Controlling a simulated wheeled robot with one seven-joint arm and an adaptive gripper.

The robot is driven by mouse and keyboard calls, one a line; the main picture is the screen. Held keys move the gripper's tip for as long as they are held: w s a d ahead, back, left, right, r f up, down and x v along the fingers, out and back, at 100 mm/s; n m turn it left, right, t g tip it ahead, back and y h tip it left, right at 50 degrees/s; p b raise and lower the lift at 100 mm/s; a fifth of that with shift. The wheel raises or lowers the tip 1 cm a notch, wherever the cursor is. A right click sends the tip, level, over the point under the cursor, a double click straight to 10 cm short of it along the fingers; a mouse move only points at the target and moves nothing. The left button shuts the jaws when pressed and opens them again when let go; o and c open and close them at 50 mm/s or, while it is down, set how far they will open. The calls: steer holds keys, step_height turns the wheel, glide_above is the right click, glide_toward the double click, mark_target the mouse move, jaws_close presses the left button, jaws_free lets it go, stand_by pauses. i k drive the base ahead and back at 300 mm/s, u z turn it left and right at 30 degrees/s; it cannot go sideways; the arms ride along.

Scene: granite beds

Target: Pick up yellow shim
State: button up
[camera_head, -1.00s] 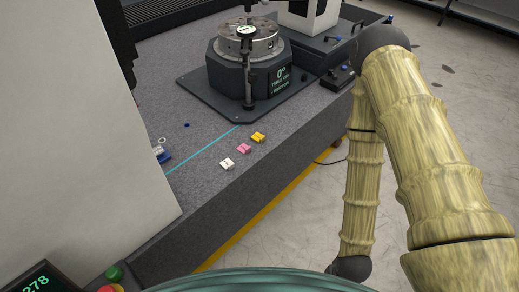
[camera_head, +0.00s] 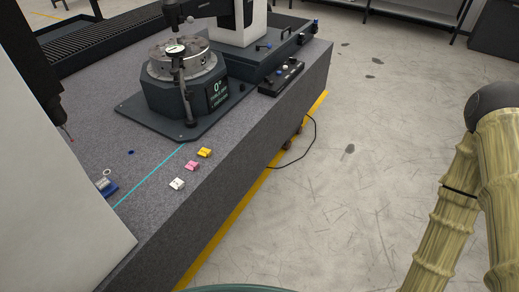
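The yellow shim (camera_head: 204,152) lies on the grey granite bed (camera_head: 165,210), near its right edge. A pink shim (camera_head: 191,166) and a white shim (camera_head: 177,184) lie in a row with it, towards the front. The yellow one is the farthest of the row and closest to the rotary table. My arm shows at the right side of the picture, over the floor and well apart from the shims. My gripper is out of view.
A dark rotary table (camera_head: 172,90) with a dial gauge stands behind the shims. A control box (camera_head: 281,78) sits on the bed's far right. A white column (camera_head: 50,170) blocks the left. A cyan line (camera_head: 150,175) runs beside the shims. Open floor (camera_head: 340,190) lies right.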

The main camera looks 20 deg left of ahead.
mark_target(204, 152)
steer(key=z, duration=0.75)
steer(key=i, duration=2.45)
steer(key=u, duration=3.85)
